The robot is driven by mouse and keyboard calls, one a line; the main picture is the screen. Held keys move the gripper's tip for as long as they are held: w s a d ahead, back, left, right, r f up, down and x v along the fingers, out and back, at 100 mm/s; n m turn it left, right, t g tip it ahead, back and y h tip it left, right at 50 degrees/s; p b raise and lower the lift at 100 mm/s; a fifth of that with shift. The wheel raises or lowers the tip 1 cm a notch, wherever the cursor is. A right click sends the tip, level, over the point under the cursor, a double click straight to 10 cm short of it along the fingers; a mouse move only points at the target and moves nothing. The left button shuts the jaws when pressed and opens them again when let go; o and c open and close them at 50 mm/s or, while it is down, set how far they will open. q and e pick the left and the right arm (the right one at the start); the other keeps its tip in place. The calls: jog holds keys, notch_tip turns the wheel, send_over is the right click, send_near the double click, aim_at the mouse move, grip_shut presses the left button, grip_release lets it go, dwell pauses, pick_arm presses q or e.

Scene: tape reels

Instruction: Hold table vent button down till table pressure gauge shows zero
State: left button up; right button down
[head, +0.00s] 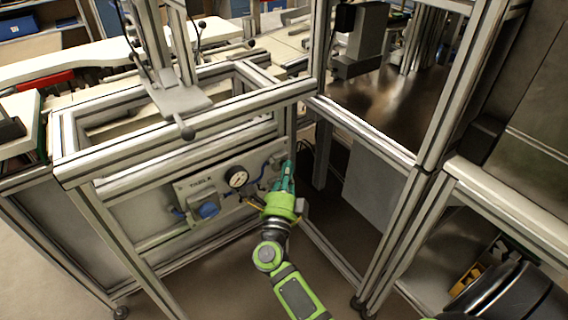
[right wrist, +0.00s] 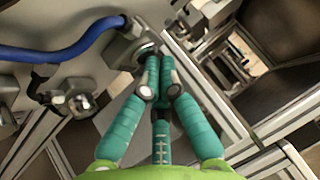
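The table pressure gauge (head: 237,177), a round white dial with a dark rim, sits on a light panel (head: 190,188) on the front of the aluminium frame. Its needle is too small to read. My right gripper (head: 288,168) is at the right end of this panel, right of the gauge. In the right wrist view its teal fingers (right wrist: 158,77) are together, with nothing seen between them. A round metal button-like part (right wrist: 146,49) shows just behind the fingertips. I cannot tell whether they touch or press it. My left gripper is out of view.
A blue knob (head: 208,210) is on the panel, left of the gauge. A blue hose (right wrist: 62,53) runs along the panel to a fitting. Frame posts (head: 405,215) stand to the right of my right arm. Open floor lies below the panel.

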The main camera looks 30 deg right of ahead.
jog(key=shift+s, duration=0.1)
jog(key=shift+s+p, duration=0.35)
jog(key=shift+s, duration=0.3)
jog(key=shift+d, duration=0.1)
jog(key=s+p, duration=0.1)
jog(key=s, duration=0.4)
jog(key=shift+d+p, duration=0.15)
jog(key=shift+p, duration=0.15)
